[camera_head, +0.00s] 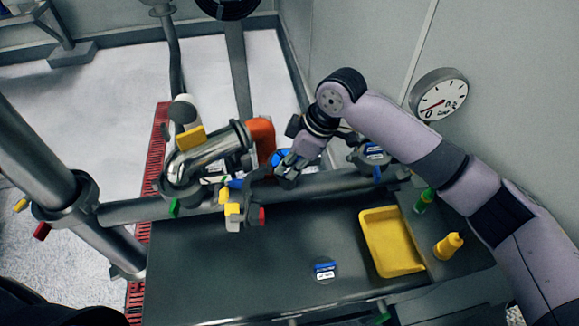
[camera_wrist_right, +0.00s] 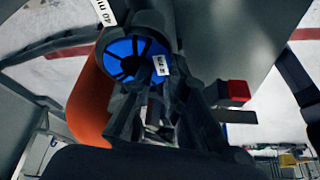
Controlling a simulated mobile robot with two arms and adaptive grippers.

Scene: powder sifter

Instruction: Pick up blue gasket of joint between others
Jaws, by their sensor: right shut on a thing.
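The blue gasket (camera_head: 281,156) sits at the open pipe joint beside the orange pipe piece, partly covered by my right gripper. In the right wrist view the blue gasket (camera_wrist_right: 122,66) shows as a blue disc with dark spokes and a small white label, inside a dark ring. My right gripper (camera_head: 287,168) reaches down to it from the upper right. In the right wrist view its fingers (camera_wrist_right: 158,100) are closed together at the lower edge of the gasket, shut on it. The exact contact is dark and hard to see. My left gripper is not in view.
A steel elbow pipe (camera_head: 210,150) and orange piece (camera_head: 262,136) stand left of the joint. Coloured clamp handles (camera_head: 233,209) stick out nearby. A yellow tray (camera_head: 390,243), yellow bottle (camera_head: 448,246) and blue-labelled disc (camera_head: 325,270) are on the dark table (camera_head: 220,285), whose middle is mostly clear. A gauge (camera_head: 438,94) hangs on the wall.

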